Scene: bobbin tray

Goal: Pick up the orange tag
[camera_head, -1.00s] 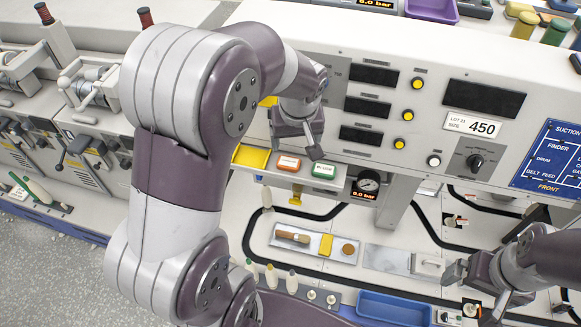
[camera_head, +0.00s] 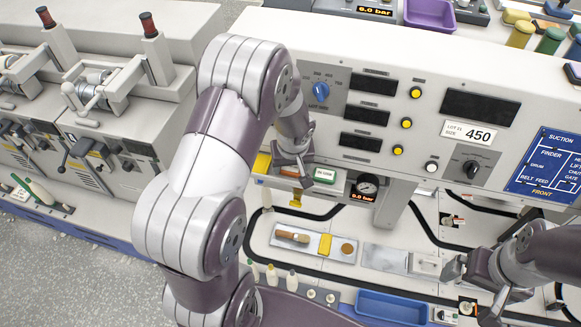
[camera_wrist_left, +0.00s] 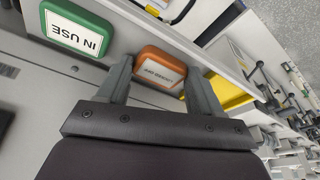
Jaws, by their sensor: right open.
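The orange tag (camera_wrist_left: 160,68), a rounded block with a white label, shows in the left wrist view on a light shelf. In the head view it is mostly hidden behind my left gripper (camera_head: 302,178). In the left wrist view my left gripper (camera_wrist_left: 158,72) is open, with one finger on each side of the tag; I cannot tell whether they touch it. My right gripper (camera_head: 466,288) is open and low at the right in the head view, far from the tag.
A green "IN USE" tag (camera_wrist_left: 78,28) stands beside the orange one, close to one finger; it also shows in the head view (camera_head: 325,176). A yellow tray (camera_wrist_left: 228,92) lies on the other side. The control panel (camera_head: 340,100) rises behind. A gauge (camera_head: 368,186) is to the right.

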